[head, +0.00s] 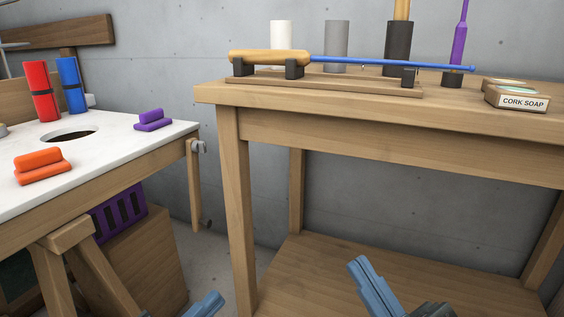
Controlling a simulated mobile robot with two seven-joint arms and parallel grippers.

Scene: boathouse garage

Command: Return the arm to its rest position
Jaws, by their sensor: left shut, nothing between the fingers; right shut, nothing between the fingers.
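My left gripper (206,304) shows only as a blue piece at the bottom edge of the head view, left of centre. My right gripper (370,285) shows as blue fingers at the bottom, right of centre, in front of the wooden table's lower shelf. Both are shut and empty, and neither appears to touch anything. The rest of both arms is mostly below the picture.
The wooden table (350,112) bears a rack (330,84) with a blue-shafted tool (390,64), cylinders and a cork soap box (517,98). A white-topped bench (100,150) on the left holds red, blue, orange and purple items. A floor gap lies between them.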

